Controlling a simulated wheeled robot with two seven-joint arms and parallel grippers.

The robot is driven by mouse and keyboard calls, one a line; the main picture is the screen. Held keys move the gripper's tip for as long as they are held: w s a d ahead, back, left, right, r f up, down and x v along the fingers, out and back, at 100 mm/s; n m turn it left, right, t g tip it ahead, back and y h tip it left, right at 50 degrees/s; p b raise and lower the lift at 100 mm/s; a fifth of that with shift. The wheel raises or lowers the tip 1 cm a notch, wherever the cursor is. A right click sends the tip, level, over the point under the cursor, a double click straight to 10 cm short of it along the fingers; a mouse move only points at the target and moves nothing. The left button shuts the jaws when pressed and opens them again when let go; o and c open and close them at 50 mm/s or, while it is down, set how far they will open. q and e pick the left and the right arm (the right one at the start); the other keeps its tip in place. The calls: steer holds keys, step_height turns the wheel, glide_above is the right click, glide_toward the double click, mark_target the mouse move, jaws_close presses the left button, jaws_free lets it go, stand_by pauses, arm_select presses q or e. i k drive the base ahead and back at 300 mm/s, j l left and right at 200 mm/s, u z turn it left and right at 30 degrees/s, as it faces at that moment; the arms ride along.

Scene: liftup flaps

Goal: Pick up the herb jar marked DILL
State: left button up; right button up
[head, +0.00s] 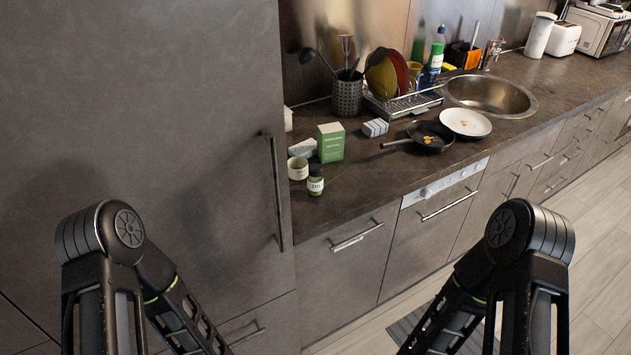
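A small herb jar (316,181) with a dark lid, green contents and a white label stands upright on the dark counter, near its front left end. The label's lettering is too small to read with certainty. My left and right arms come in from the bottom of the head view and stay well below and apart from the jar. Both grippers are outside the view.
A cream cup (298,168) stands just left of the jar and a green box (331,143) behind it. A tall cabinet (150,130) borders the counter's left end. A black pan (430,136) and white plate (466,122) lie to the right. Bare counter (365,178) lies right of the jar.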

mark_target(314, 179)
steer(key=i+l, duration=0.15)
steer(key=l, duration=0.5)
steer(key=i+l+u, duration=0.15)
steer(key=l, duration=0.5)
steer(key=i+l, duration=0.1)
steer(key=l, duration=0.55)
steer(key=i+l+u, duration=0.15)
steer(key=l, duration=1.15)
steer(key=i+u, duration=0.05)
